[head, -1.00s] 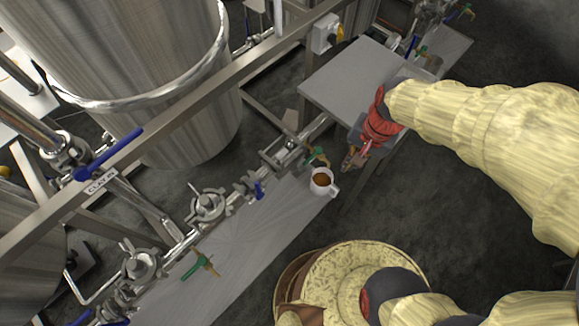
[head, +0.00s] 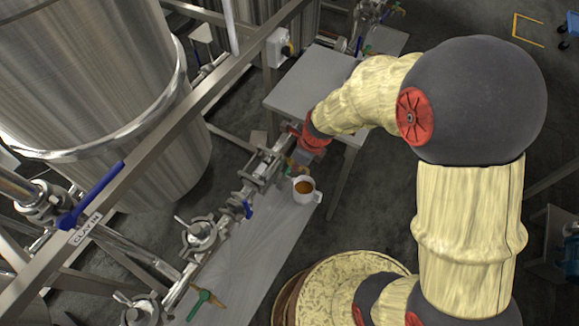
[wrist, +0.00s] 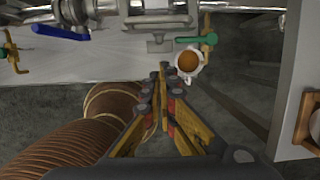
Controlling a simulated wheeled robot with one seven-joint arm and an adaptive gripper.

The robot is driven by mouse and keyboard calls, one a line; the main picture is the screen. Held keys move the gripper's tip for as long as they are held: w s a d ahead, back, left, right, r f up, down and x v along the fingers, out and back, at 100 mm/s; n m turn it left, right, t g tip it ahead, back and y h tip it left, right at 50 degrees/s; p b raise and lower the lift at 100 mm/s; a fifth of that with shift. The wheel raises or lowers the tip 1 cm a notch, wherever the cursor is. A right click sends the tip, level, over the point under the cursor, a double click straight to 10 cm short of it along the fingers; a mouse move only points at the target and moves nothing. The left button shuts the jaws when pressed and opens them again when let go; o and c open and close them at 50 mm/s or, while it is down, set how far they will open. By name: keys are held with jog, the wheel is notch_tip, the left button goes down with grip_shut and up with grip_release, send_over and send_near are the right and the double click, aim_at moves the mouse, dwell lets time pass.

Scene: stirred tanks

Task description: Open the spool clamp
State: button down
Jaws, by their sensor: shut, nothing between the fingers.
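The steel pipe line carries several clamps with wing-type handles. One clamp (head: 198,232) sits on the pipe in the head view, left of a blue-handled valve. In the wrist view a clamp-like fitting with a hanging T-shaped handle (wrist: 160,45) is at the top centre, just beyond my fingertips. I cannot tell for certain which of these is the spool clamp. My gripper (wrist: 162,72) is shut and empty, pointing at the pipe, apart from the fitting in the picture. In the head view my wrist hides most of the fingers.
A white mug of brown drink (head: 304,189) stands on the grey bench (head: 235,262), close right of my fingertips. Its wrist-view neighbour is a green-handled valve (wrist: 196,40). A blue valve handle (wrist: 60,31) is at left. A grey table (head: 312,84) stands behind my wrist.

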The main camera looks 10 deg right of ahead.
jog(key=b+x, duration=0.4)
jog(key=x, duration=0.5)
jog(key=shift+w+a+r+b, duration=0.45)
jog(key=shift+w+a+r, duration=0.5)
jog(key=shift+a+r, duration=0.25)
jog(key=p, duration=0.1)
jog(key=r+p, duration=0.1)
jog(key=shift+w+a+h+p, duration=0.15)
jog(key=shift+h+p, duration=0.15)
jog(key=shift+p, duration=0.05)
